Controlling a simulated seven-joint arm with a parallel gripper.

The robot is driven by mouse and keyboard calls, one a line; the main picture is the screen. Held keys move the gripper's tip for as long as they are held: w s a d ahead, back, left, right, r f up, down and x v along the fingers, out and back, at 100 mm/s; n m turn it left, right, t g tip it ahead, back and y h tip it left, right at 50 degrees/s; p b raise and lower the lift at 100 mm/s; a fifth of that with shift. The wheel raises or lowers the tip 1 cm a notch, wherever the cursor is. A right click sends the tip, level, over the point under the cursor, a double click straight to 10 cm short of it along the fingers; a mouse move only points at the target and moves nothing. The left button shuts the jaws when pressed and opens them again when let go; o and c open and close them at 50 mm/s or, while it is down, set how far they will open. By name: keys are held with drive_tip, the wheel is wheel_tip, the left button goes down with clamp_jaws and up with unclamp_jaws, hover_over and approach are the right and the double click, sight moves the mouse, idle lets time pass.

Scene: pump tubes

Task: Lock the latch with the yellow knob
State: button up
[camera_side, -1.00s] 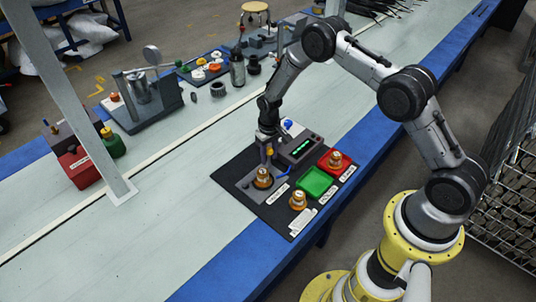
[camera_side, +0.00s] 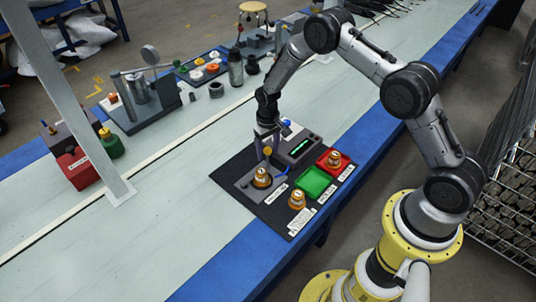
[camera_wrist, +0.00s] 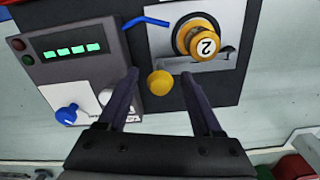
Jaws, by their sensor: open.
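The yellow knob (camera_wrist: 159,83) of the latch shows in the wrist view between the two fingers of my gripper (camera_wrist: 160,85), with a gap to each finger. In the side view the yellow knob (camera_side: 267,151) is just below my gripper (camera_side: 268,138). The gripper is open and empty. Beside the knob, an orange-and-brass part marked 2 (camera_wrist: 203,43) sits on a grey plate (camera_wrist: 230,20); it also shows in the side view (camera_side: 261,178). The latch's lower part is mostly hidden.
A grey box with a green display (camera_side: 298,149) stands close beside the gripper, with a blue knob (camera_wrist: 67,114). A green tray (camera_side: 313,182), a red tray (camera_side: 346,171) and another orange part (camera_side: 297,200) are on the black mat (camera_side: 226,174).

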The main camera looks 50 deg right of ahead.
wheel_tip(320, 180, up, 11)
drive_tip(key=shift+r, duration=0.15)
idle(0.4)
